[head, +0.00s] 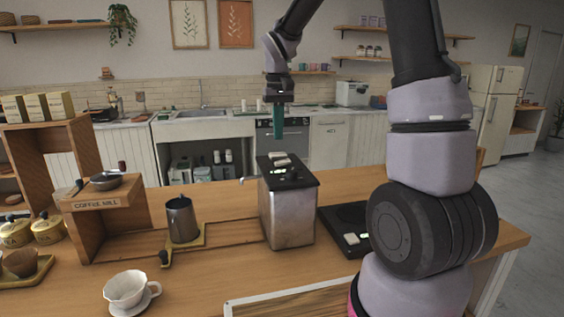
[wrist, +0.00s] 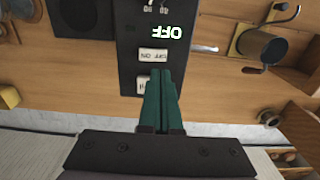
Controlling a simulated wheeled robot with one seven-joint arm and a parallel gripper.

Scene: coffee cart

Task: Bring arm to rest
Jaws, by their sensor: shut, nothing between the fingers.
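My gripper (head: 277,134) points straight down above the metal box machine (head: 287,213) with a black top. Its green fingers are together with nothing between them. In the wrist view my gripper (wrist: 162,74) shows over the machine's black top panel (wrist: 128,50), which has pale switches and a lit "OFF" label. In the head view the fingertips appear a little above the panel. I cannot tell the exact gap.
A metal pitcher (head: 181,219) stands left of the machine. A black scale (head: 343,226) lies to its right. A white dripper cup (head: 127,289) is at the front left. The wooden coffee mill stand (head: 97,201) is farther left. Free counter lies between the cup and machine.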

